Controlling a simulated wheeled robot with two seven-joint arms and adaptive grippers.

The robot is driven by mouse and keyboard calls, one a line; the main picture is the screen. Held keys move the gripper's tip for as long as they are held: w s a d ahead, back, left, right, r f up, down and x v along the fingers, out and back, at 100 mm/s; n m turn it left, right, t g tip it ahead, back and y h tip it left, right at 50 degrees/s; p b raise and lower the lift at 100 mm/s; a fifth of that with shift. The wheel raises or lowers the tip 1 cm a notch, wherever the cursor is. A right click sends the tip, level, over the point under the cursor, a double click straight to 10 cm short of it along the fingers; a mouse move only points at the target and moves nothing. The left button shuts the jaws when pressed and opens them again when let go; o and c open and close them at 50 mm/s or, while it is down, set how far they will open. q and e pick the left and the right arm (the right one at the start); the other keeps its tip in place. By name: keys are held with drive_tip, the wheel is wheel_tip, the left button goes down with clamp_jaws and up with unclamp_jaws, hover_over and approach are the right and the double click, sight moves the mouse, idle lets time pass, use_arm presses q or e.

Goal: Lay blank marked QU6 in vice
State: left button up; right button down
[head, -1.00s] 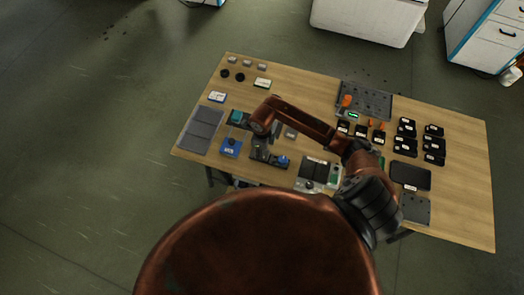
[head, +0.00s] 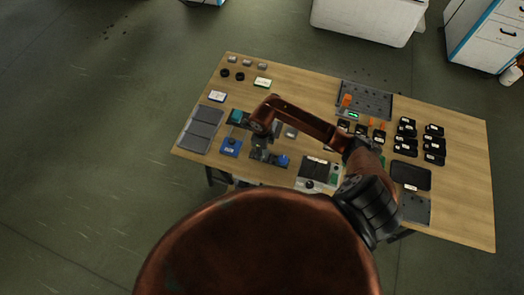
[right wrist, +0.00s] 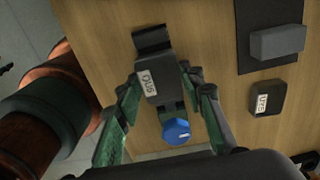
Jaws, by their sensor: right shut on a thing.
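The blank marked QU6 (right wrist: 150,84), a grey block with a white label that reads upside down, sits between the green fingers of my right gripper (right wrist: 166,88) in the right wrist view. The gripper is shut on it. The dark vice (right wrist: 152,40) with its blue knob (right wrist: 176,132) lies below and around the blank in this view; whether the blank touches it, I cannot tell. In the head view my right gripper (head: 258,148) hangs over the vice, whose blue end (head: 282,161) points right. My arm hides part of the vice. My left gripper is not in view.
The wooden table (head: 460,195) carries several black labelled blocks (head: 405,135) at right and a grey tray (head: 365,97) at back. In the wrist view a dark labelled block (right wrist: 265,98) lies to the right.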

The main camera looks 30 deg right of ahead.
drive_tip(key=shift+f+b, duration=0.6)
drive_tip(key=shift+f, duration=0.15)
idle(0.7)
drive_tip(key=c, duration=1.2)
unclamp_jaws()
drive_tip(key=shift+o, duration=0.5)
drive_tip(key=o, duration=0.3)
drive_tip(key=shift+r, duration=0.1)
drive_tip(key=shift+r+p, duration=2.2)
drive_tip(key=shift+r, duration=1.2)
